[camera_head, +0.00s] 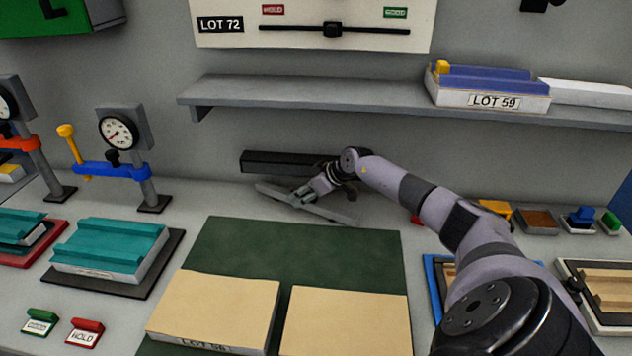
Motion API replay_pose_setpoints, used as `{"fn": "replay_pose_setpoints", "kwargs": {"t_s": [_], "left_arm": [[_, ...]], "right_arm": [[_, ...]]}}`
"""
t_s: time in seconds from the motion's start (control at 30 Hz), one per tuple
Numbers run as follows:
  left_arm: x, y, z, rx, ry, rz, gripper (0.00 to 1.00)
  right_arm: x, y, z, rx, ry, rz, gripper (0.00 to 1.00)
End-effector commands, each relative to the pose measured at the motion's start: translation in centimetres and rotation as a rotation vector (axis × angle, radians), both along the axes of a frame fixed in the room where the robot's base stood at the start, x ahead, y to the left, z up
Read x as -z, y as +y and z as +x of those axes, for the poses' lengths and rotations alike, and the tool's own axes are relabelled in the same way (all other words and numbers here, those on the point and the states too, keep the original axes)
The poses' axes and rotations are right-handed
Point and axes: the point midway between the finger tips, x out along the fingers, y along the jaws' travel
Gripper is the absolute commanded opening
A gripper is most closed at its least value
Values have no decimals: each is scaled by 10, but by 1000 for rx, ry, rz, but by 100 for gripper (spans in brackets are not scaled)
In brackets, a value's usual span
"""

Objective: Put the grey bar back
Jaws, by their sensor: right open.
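The long grey bar (332,213) lies at a slant on the worktop, close to the back wall and behind the green mat. My right gripper (303,198) reaches in from the right and is open at the bar's middle, with its fingertips over or at the bar. The hand hides part of the bar, and I cannot tell whether the fingers touch it. A dark, long block (282,163) sits just behind the bar against the wall; my right wrist covers its right end. My left gripper is not in view.
A grey shelf (300,93) juts out above, carrying a LOT 59 box (493,100). The green mat (310,252) holds two tan panels (217,302) in front. Teal panels (105,247) and a dial gauge stand (148,185) are at left. Trays and small blocks lie at right.

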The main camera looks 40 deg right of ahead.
Motion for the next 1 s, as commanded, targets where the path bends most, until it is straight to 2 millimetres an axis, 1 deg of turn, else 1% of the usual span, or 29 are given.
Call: {"fn": "replay_pose_setpoints", "kwargs": {"t_s": [0.03,0.2,0.3,0.4,0.6,1.0], "left_arm": [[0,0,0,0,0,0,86],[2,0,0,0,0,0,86],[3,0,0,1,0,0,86],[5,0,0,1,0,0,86],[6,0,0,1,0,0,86],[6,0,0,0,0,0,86]], "right_arm": [[-8,-5,-9,-1,2,-8,43],[-32,-12,-34,-1,3,-8,43],[-46,-13,-46,-3,4,-5,43],[-53,-17,-54,0,3,-4,43],[-64,-18,-62,-1,1,-1,43],[-66,-18,-62,-1,0,0,43]]}}
